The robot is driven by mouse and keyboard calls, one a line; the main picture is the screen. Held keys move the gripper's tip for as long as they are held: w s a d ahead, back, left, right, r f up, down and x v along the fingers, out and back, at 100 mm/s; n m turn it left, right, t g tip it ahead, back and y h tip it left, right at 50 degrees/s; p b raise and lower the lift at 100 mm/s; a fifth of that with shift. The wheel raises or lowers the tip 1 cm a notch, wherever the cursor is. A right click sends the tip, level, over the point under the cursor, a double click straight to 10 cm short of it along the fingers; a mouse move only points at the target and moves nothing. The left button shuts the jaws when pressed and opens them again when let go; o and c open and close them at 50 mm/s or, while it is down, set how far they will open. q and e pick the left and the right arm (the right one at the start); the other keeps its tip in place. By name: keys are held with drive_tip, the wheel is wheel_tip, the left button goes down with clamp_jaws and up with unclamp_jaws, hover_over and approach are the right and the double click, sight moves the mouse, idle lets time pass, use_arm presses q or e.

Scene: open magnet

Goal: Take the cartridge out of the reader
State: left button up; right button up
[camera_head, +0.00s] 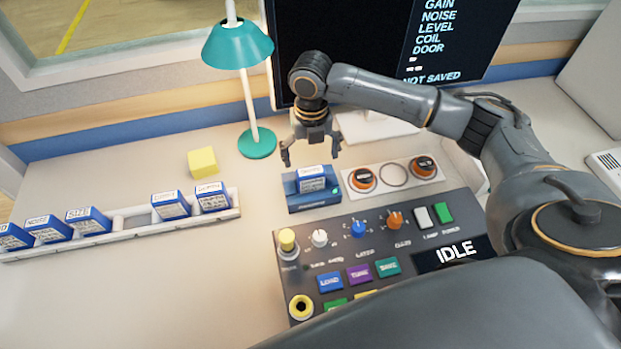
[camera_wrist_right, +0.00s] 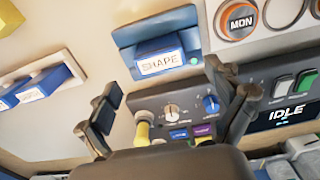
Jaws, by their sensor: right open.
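The blue cartridge (camera_head: 311,179) stands in the slot of the dark blue reader (camera_head: 314,200), just behind the control panel. In the right wrist view the cartridge (camera_wrist_right: 160,55) shows a white label reading SHAPE, and the reader (camera_wrist_right: 128,36) has a small green light beside the slot. My right gripper (camera_head: 311,155) is open and empty, pointing down above the reader, with its fingers spread to either side of the cartridge's top. In the right wrist view the open fingers (camera_wrist_right: 166,88) appear apart from the cartridge. My left gripper is not in view.
A white rack (camera_head: 130,222) with several blue cartridges lies left. A yellow cube (camera_head: 202,162) and teal lamp (camera_head: 257,143) stand behind it. The control panel (camera_head: 405,290) reads IDLE. Round dials (camera_head: 362,179) sit right of the reader; a monitor (camera_head: 360,35) stands behind.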

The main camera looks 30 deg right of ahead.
sight(310, 169)
drive_tip(key=shift+w+f+p, duration=0.15)
drive_tip(key=shift+f+p, duration=0.45)
drive_tip(key=shift+f, duration=2.2)
drive_tip(key=shift+c, duration=0.5)
drive_tip(key=c, duration=1.2)
